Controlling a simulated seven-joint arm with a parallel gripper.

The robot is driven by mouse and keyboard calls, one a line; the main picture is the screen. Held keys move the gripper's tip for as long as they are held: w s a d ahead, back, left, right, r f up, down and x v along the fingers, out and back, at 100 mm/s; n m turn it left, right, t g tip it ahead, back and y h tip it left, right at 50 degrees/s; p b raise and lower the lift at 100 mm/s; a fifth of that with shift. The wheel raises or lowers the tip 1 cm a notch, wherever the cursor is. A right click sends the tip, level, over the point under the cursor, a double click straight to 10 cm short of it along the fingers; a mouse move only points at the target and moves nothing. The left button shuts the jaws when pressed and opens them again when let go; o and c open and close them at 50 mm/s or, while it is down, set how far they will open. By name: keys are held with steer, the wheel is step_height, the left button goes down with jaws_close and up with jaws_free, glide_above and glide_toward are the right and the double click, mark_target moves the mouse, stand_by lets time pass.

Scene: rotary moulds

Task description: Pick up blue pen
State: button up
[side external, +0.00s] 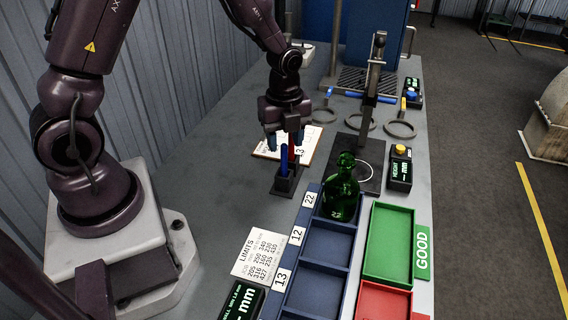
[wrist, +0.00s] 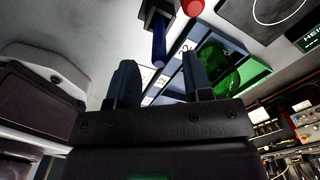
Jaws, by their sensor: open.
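The blue pen (side external: 284,160) stands upright in a dark holder (side external: 287,185) on the grey bench. A red pen (side external: 292,150) stands beside it in the same holder. My gripper (side external: 285,139) is open, above and close to the pens; its blue fingertips overlap their upper ends in the side view. In the wrist view the blue pen (wrist: 159,45) shows beyond the gap between my two fingers (wrist: 159,59). The red pen (wrist: 193,7) is to its right at the top edge. I see nothing held. I cannot tell the exact depth between fingers and pens.
A green bottle (side external: 341,192) stands in a blue tray (side external: 319,242) in front right of the holder. A green tray (side external: 390,244) and red tray (side external: 382,301) lie farther right. A stand (side external: 373,80) is behind. Bench left of the holder is clear.

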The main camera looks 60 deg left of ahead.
mark_target(284, 167)
steer(key=f, duration=0.4)
steer(key=shift+a, duration=0.2)
jaws_close()
